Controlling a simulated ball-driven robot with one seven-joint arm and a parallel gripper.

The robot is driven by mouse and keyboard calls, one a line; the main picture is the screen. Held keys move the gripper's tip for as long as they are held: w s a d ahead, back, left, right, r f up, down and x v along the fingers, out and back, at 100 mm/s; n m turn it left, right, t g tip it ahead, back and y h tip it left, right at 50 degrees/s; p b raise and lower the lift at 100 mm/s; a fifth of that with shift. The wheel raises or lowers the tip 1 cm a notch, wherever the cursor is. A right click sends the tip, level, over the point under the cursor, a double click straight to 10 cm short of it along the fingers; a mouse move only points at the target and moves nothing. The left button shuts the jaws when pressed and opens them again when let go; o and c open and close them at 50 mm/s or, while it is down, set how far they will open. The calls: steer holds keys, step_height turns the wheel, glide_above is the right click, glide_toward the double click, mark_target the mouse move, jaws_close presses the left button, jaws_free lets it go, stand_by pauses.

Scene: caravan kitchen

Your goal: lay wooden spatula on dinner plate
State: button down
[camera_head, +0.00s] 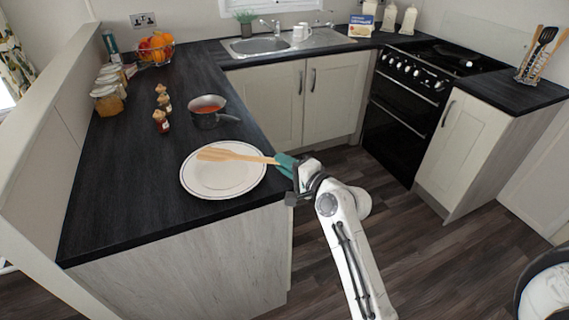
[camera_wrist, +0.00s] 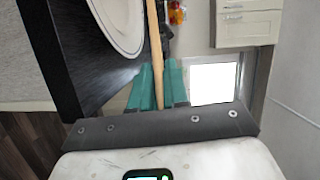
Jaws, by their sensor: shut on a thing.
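The wooden spatula (camera_head: 232,155) reaches left from my gripper, with its broad end over the dinner plate. I cannot tell whether its broad end touches the plate. The white dinner plate (camera_head: 222,186) with a thin dark rim line lies on the dark worktop near its front corner. My gripper (camera_head: 284,163), with teal fingers, is at the plate's right, just past the worktop edge. It is shut on the spatula's handle. In the wrist view the handle (camera_wrist: 155,50) runs up from between the teal fingers (camera_wrist: 157,85), beside the plate (camera_wrist: 122,25).
A saucepan (camera_head: 204,119) with red contents stands behind the plate, its handle pointing right. The worktop (camera_head: 120,205) left of the plate is clear.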

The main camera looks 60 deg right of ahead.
steer(key=shift+f+b, duration=1.35)
steer(key=shift+f, duration=0.6)
steer(key=c, duration=1.1)
jaws_free()
steer(key=shift+o, duration=0.2)
steer(key=b+v, duration=0.1)
steer(key=v, duration=1)
steer(key=shift+b, duration=0.4)
steer(key=shift+w, duration=0.1)
